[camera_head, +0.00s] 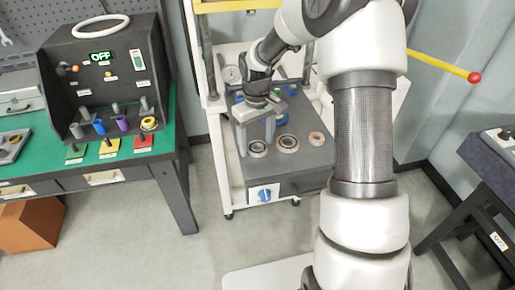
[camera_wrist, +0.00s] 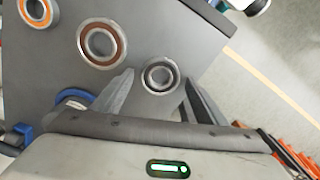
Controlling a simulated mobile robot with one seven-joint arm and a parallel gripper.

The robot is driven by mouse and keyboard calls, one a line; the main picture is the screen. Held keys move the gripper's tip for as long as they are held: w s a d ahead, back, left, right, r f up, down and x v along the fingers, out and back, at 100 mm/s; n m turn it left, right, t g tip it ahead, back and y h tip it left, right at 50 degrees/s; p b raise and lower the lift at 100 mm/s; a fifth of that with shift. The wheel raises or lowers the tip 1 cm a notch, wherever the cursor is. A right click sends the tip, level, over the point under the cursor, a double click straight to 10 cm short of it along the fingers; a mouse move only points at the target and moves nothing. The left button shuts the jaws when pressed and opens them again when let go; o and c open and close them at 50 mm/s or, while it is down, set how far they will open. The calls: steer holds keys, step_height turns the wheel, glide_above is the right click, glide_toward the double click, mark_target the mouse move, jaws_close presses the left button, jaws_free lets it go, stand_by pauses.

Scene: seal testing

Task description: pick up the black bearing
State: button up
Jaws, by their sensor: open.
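The black bearing (camera_wrist: 147,77), a steel ring with a dark seal, lies flat on the grey top of a box-like fixture (camera_wrist: 180,35). In the head view the bearing (camera_head: 258,153) is the leftmost of three in a row. My gripper (camera_head: 257,139) is above it, pointing down. In the wrist view my gripper (camera_wrist: 159,78) is open, with one finger to each side of the bearing and nothing held. The bearing shows whole between the fingertips. I cannot tell how far the fingertips are above the surface.
A brown-sealed bearing (camera_wrist: 101,60) lies close beside the left finger, and an orange-sealed bearing (camera_wrist: 38,24) is farther along. A blue part (camera_wrist: 75,95) is near my gripper. The fixture stands on a white cart (camera_head: 222,165). A green workbench (camera_head: 25,170) is left.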

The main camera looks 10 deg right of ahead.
steer(key=c, duration=1.3)
steer(key=shift+r, duration=0.15)
